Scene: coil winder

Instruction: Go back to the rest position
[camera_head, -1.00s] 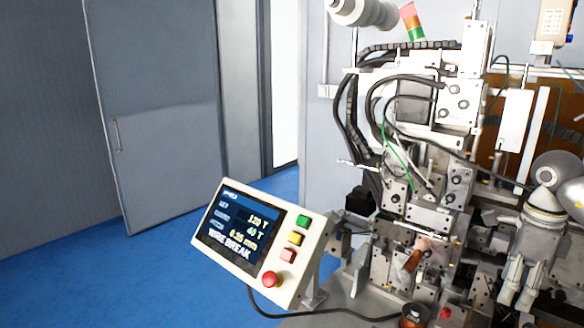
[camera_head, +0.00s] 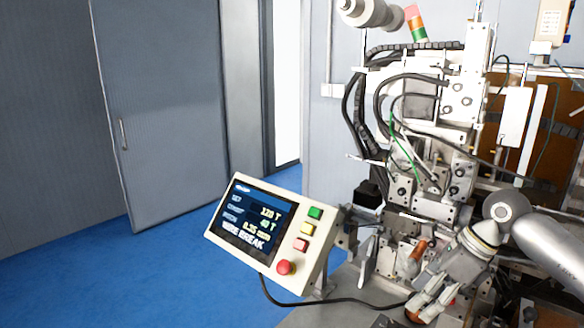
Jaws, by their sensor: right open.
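My right gripper (camera_head: 432,302) is in the lower right of the head view, its arm coming in from the right edge. Its fingers are apart, point down and to the left, and hold nothing that I can see. My left gripper is not in view.
A tilted control panel (camera_head: 270,235) with a screen reading "WIRE BREAK" and a red button stands left of the winder. An orange-brown cylindrical part (camera_head: 416,250) is just above my right gripper. A black cable runs below the panel. Blue floor (camera_head: 130,285) is clear at left.

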